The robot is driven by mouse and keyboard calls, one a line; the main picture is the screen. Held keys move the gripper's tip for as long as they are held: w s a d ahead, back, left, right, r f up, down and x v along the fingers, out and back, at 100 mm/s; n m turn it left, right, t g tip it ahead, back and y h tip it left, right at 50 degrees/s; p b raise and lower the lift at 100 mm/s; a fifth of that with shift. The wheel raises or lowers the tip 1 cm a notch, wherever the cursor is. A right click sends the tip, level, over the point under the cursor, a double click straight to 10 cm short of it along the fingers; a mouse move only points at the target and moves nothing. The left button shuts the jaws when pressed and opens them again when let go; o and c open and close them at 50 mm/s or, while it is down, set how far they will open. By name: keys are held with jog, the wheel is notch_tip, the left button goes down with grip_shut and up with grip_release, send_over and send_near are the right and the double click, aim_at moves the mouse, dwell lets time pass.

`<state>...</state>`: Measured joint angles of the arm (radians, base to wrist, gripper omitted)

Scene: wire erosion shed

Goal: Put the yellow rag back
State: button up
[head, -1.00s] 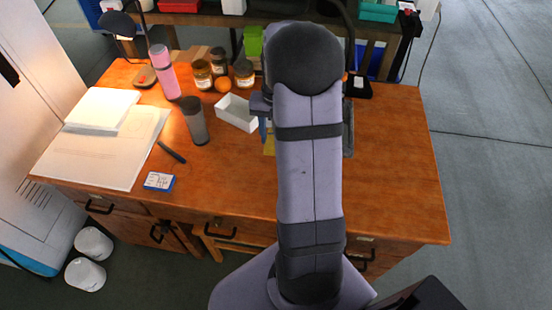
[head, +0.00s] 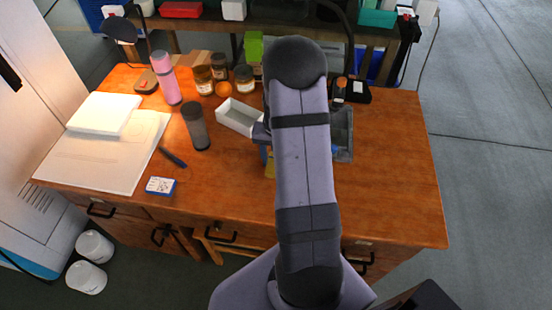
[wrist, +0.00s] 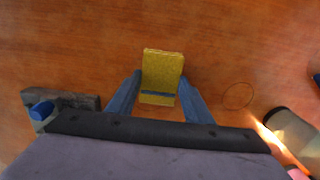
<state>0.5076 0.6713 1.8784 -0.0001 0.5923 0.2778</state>
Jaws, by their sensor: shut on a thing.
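The yellow rag (wrist: 162,75) is a flat, roughly rectangular yellow piece with a dark blue band across its lower part in the wrist view. My gripper (wrist: 160,98) has its two blue fingers on either side of it and is shut on it. Bare wooden desk shows around the rag; I cannot tell how high it is held. In the head view only a small yellow bit of the rag (head: 269,168) shows left of my arm, which hides the rest. My gripper is mostly hidden there too.
A grey tray (head: 344,133) lies right of my arm, partly covered. A white open box (head: 237,117), a dark cup (head: 196,126), a pink bottle (head: 165,78) and several jars stand left. A blue-white box (head: 160,186) lies near the front. The desk's right side (head: 395,180) is clear.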

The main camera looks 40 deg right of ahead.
jog(key=shift+f, duration=0.1)
jog(key=o, duration=0.9)
jog(key=shift+o, duration=0.2)
notch_tip(320, 180, up, 12)
jog(key=b, duration=0.2)
jog(key=s+a+f+n, duration=0.1)
jog(key=s+a+n, duration=0.3)
jog(key=s+a, duration=0.3)
jog(key=s+a+f+n, duration=0.1)
jog(key=s+a+n, duration=0.4)
jog(key=a, duration=0.8)
jog(key=shift+s, duration=0.95)
